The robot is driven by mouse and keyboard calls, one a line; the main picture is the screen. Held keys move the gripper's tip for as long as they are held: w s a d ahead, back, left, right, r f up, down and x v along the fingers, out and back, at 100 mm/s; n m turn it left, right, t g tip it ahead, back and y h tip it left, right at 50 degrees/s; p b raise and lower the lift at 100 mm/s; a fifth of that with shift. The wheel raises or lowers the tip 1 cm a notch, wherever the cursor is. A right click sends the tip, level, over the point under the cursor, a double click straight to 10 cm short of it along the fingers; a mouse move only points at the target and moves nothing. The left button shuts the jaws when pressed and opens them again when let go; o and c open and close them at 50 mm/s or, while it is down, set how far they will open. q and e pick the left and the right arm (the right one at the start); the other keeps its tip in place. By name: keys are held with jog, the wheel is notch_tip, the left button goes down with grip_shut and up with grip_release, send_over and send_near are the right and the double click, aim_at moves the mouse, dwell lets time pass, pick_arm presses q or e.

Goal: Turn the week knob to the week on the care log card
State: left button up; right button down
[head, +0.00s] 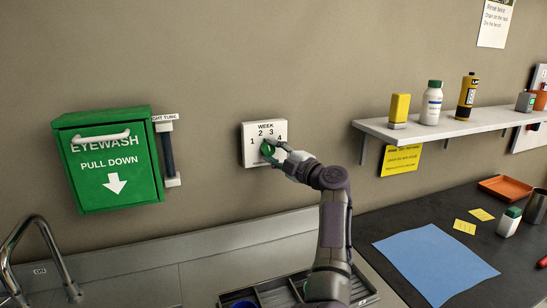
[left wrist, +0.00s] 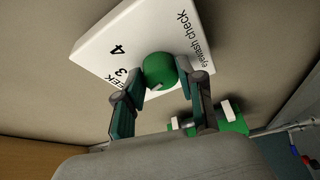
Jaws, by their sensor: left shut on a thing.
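The white week panel (head: 249,146) is on the wall, with the numbers 1 to 4 around a green knob (head: 267,148). My left gripper (head: 273,152) is at the knob and partly covers it. In the left wrist view the round green knob (left wrist: 160,70) sits between the two fingers of my left gripper (left wrist: 161,80), which are shut on it. The panel (left wrist: 125,35) there also reads "eyewash check". I cannot tell which number the knob points to. No card readable as the care log shows. My right gripper is not in view.
A green eyewash box (head: 112,165) hangs left of the panel. A shelf (head: 450,128) with several bottles is to the right, with a yellow notice (head: 401,160) below it. A white notice (head: 496,22) is higher up. A sink tap (head: 45,250) stands at lower left.

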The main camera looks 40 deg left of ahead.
pick_arm(q)
jog(key=shift+n, duration=0.6)
jog(key=o, duration=1.1)
jog(key=shift+o, duration=0.2)
jog(key=shift+d, duration=0.15)
jog(key=d, duration=0.7)
jog(key=shift+s+f, duration=0.3)
jog(key=shift+d, duration=0.1)
